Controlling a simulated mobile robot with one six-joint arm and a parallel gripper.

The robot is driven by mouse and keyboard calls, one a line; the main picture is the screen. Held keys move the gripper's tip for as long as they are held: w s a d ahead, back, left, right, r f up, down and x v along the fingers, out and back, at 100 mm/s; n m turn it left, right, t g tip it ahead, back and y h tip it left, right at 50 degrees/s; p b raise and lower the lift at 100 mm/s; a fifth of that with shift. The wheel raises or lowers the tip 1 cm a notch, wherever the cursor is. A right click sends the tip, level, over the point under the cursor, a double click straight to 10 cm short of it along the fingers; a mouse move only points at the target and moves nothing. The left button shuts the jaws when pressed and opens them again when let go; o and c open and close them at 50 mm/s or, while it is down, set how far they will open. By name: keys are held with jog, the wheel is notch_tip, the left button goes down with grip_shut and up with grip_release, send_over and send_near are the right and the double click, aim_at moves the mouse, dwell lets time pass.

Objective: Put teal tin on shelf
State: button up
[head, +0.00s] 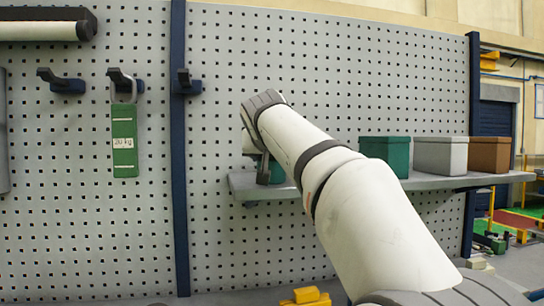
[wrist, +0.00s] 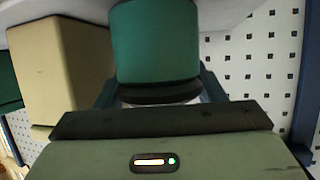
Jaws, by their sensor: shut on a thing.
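The teal tin (wrist: 155,45) sits between the fingers of my gripper (wrist: 155,95) in the wrist view; the gripper is shut on it. In the head view a sliver of the teal tin (head: 277,172) shows beside my gripper (head: 264,168), over the left end of the grey shelf (head: 250,188). My arm hides much of the tin and part of the shelf there. I cannot tell whether the tin touches the shelf.
A teal box (head: 385,154), a grey box (head: 440,155) and a brown box (head: 489,154) stand on the shelf to the right. A beige box (wrist: 65,70) is close left of the tin. A green tag (head: 124,145) hangs on the pegboard (head: 230,90).

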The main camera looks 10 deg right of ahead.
jog(key=shift+r, duration=0.1)
jog(key=shift+f, duration=0.2)
jog(key=o, duration=1.1)
jog(key=shift+c, duration=0.2)
jog(key=shift+r, duration=0.1)
jog(key=shift+s+r, duration=0.1)
jog(key=shift+s, duration=0.1)
jog(key=b+v, duration=0.3)
jog(key=v, duration=0.9)
jog(key=f, duration=0.3)
jog(key=s+f+n+g, duration=0.1)
jog(key=f, duration=0.3)
jog(key=d+f+g, duration=0.1)
jog(key=f, duration=0.2)
jog(key=shift+s+f+y, duration=0.25)
jog(key=shift+s+y, duration=0.15)
jog(key=s+f+g+y, duration=0.1)
jog(key=s+f+g, duration=0.1)
jog(key=s+f, duration=0.5)
jog(key=s+d+f+n+g+y, duration=0.1)
jog(key=s+f, duration=0.6)
jog(key=f, duration=1.1)
jog(key=s+f+n+g, duration=0.1)
jog(key=s+f+g, duration=0.3)
jog(key=f, duration=0.8)
jog(key=s, duration=0.2)
jog(key=shift+s+d+f+y, duration=0.35)
jog(key=shift+s+f+y, duration=0.05)
